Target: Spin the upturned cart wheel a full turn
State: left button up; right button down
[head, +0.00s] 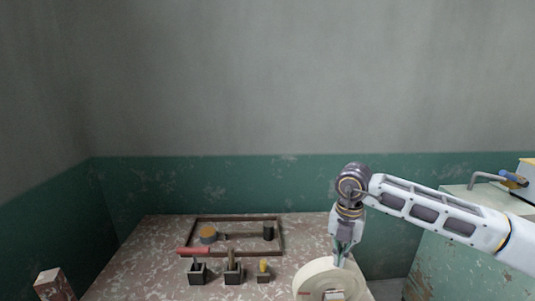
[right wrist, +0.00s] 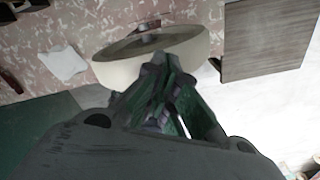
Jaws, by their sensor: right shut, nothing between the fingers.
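The cart wheel (head: 309,276) is a thick, cream-coloured round at the front right of the speckled table, cut off by the bottom of the head view. In the right wrist view the wheel (right wrist: 192,46) shows as a pale, rounded rim just beyond my fingertips. My right gripper (head: 341,262) points down at the wheel's far right rim. It is shut and empty, its tips at or very close to the rim; I cannot tell whether they touch. My left gripper is not in view.
The worn red-and-white table (head: 140,255) carries a dark-framed tray (head: 282,236) with a round, orange-topped item (head: 208,234) and a dark cylinder (head: 268,231). Several small dark holders with tools stand in front. A green cabinet (head: 455,262) stands at the right, with a bent metal rod (head: 487,176) on top.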

jog(key=shift+d+f, duration=0.1)
jog(key=shift+d, duration=0.55)
jog(key=shift+r, duration=0.2)
jog(key=shift+d+r+p, duration=0.25)
jog(key=shift+r+p, duration=0.05)
jog(key=shift+r, duration=0.35)
jog(key=shift+d+r+p, duration=0.2)
jog(key=shift+r+p, duration=0.1)
jog(key=shift+r, duration=0.3)
jog(key=shift+a, duration=0.1)
jog(key=shift+a+b, duration=0.3)
jog(key=shift+a, duration=2.9)
